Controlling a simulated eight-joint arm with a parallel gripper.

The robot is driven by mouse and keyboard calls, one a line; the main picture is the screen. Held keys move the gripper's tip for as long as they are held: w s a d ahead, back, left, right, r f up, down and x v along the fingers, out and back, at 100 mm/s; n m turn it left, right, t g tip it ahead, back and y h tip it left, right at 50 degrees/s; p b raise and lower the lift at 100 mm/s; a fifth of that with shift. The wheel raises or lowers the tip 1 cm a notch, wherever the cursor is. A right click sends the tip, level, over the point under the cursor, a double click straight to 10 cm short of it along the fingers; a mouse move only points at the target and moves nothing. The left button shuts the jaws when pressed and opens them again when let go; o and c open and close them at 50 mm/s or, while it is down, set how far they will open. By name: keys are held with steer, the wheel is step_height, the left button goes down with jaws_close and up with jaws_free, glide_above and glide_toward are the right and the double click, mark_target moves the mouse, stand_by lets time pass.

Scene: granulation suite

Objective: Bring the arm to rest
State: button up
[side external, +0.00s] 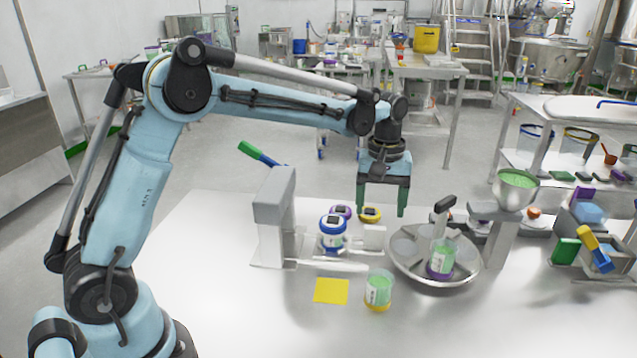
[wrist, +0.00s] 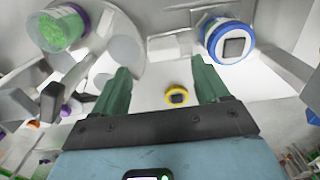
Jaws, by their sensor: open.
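My gripper (side external: 382,212) is open and empty, pointing down above the table (side external: 215,245). Its two green fingers also show in the wrist view (wrist: 160,85), spread apart with nothing between them. A yellow-rimmed round item with a dark top (side external: 369,214) sits on the table behind the gripper. It shows beyond the fingers in the wrist view (wrist: 177,96). A blue-lidded white jar (side external: 333,233) stands left of the gripper in the side view, apart from it; it also shows in the wrist view (wrist: 230,42).
A grey stand (side external: 275,218) is left of the jar. A round metal dish (side external: 407,262) holds a purple-based beaker of green material (side external: 441,258). A yellow-based beaker (side external: 378,289) stands beside a yellow square (side external: 331,291). A funnel bowl (side external: 515,190) is at right. The table's front left is clear.

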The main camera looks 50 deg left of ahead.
steer(key=shift+s+r, duration=0.3)
steer(key=s+r+m+t, duration=0.2)
steer(key=s+m+t, duration=0.5)
steer(key=s, duration=1.1)
steer(key=shift+s+a+r+m, duration=0.2)
steer(key=shift+a+m, duration=0.1)
steer(key=shift+m, duration=0.7)
